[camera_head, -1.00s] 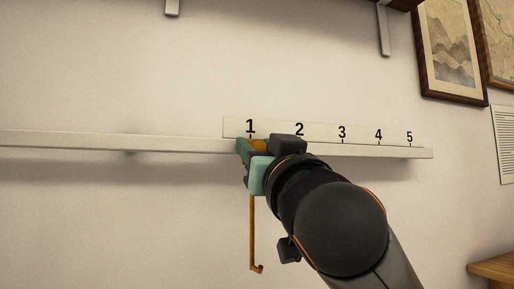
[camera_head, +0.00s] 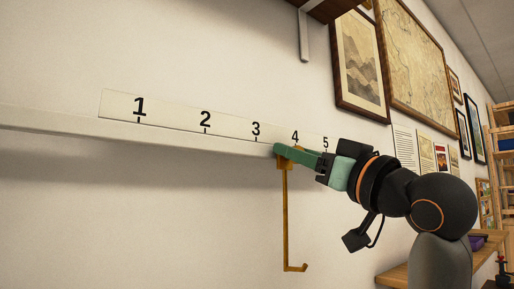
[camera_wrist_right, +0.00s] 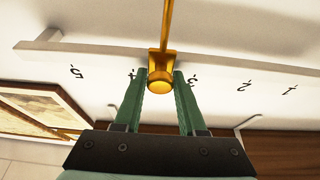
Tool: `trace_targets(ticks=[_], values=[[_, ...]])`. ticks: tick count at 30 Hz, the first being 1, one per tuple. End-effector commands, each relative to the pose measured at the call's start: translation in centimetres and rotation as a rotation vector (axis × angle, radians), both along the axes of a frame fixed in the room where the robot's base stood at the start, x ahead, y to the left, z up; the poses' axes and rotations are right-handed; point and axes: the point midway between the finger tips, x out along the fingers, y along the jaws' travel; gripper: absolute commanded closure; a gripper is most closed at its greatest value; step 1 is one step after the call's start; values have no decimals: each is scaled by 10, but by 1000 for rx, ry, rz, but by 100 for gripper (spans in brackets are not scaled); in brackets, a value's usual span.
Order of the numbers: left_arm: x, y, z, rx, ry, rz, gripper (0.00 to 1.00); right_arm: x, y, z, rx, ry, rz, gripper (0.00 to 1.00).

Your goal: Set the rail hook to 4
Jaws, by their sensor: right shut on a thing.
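The brass rail hook (camera_head: 285,215) hangs from the pale wall rail (camera_head: 190,140), its rod pointing down and its tip turned right. Its slider is between marks 3 and 4, closer to the 4 (camera_head: 295,137), partly hidden by my fingers in the head view. My right gripper (camera_head: 284,152) reaches in from the right with its green fingers at the slider. In the right wrist view, which is upside down, the fingers (camera_wrist_right: 158,92) are on either side of the hook's round brass knob (camera_wrist_right: 160,80), closed on it. My left gripper is not in view.
The number strip (camera_head: 180,115) runs along the rail from 1 to 5. A shelf bracket (camera_head: 304,38) is above. Framed prints (camera_head: 360,65) hang to the right, and a wooden table (camera_head: 395,276) stands at lower right. The wall below the rail is clear.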

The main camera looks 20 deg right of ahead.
Motion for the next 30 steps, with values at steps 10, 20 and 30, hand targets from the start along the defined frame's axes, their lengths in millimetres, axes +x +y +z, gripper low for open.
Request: trace_targets(ticks=[10, 20, 30], values=[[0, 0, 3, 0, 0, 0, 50, 11, -36, 1, 4, -1, -3, 100], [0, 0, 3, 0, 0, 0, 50, 11, -37, 1, 3, -2, -2, 100], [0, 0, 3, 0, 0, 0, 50, 11, -36, 1, 2, -2, -1, 34]])
